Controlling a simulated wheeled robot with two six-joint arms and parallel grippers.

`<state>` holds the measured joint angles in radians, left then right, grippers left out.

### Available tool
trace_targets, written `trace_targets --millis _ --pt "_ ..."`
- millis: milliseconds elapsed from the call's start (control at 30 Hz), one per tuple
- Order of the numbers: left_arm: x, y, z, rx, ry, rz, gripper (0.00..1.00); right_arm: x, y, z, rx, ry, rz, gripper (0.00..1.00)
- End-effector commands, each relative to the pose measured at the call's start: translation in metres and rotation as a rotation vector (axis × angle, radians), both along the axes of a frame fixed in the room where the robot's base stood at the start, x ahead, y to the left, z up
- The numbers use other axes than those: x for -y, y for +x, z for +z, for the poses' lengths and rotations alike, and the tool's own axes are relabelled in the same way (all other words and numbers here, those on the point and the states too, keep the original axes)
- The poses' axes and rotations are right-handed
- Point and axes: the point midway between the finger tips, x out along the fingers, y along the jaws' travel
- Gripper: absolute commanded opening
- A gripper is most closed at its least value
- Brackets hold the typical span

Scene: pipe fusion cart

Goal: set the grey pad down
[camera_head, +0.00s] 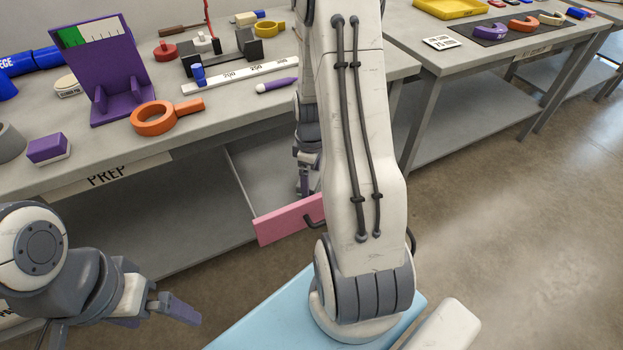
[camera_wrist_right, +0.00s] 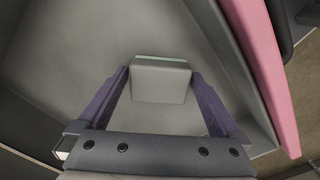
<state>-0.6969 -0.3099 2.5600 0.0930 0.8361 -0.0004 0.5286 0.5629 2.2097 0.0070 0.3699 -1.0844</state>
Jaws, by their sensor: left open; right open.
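The grey pad (camera_wrist_right: 160,82) shows in the right wrist view as a small block with a pale green far edge. It is over the drawer's grey floor; I cannot tell for certain whether it rests on it. My right gripper (camera_wrist_right: 159,76) is open, with one purple finger on each side of the pad. In the head view this gripper (camera_head: 306,188) reaches down into the pink-fronted drawer (camera_head: 284,222), and my own arm hides part of it; the pad is not visible there. My left gripper (camera_head: 180,308) is open and empty at the lower left, away from the bench.
The drawer is pulled out below the PREP bench (camera_head: 215,130). Its pink front (camera_wrist_right: 262,70) and side wall stand close to my right gripper. An orange ring tool (camera_head: 155,117), a purple stand (camera_head: 105,75) and a purple-and-white block (camera_head: 49,149) are on the bench.

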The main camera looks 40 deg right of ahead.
Motion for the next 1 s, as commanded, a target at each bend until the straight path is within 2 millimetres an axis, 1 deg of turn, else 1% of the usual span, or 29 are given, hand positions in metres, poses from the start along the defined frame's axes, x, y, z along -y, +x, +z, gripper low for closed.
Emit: trace_targets --millis 33,300,400,500,600,700,1000 --pt "0.0 0.0 0.002 0.0 0.0 0.0 1.0 0.001 0.001 0.01 0.005 -0.003 0.0 1.0" --pt "0.0 0.0 0.011 0.0 0.0 0.0 1.0 0.001 0.001 0.069 0.007 -0.004 0.0 1.0" --pt "0.0 0.0 0.014 0.0 0.0 0.0 1.0 0.001 0.001 0.088 0.005 -0.003 0.0 1.0" --pt "0.0 0.0 0.015 0.0 0.0 0.0 1.0 0.001 0.001 0.101 0.004 -0.002 0.0 1.0" --pt "0.0 0.0 0.016 0.0 0.0 0.0 1.0 0.001 0.0 0.11 0.002 -0.002 0.0 1.0" --pt "0.0 0.0 0.016 0.0 0.0 0.0 1.0 0.0 0.0 0.114 0.001 -0.001 0.0 1.0" --pt "0.0 0.0 0.016 0.0 0.0 0.0 1.0 0.0 0.0 0.114 0.001 -0.001 0.0 1.0"
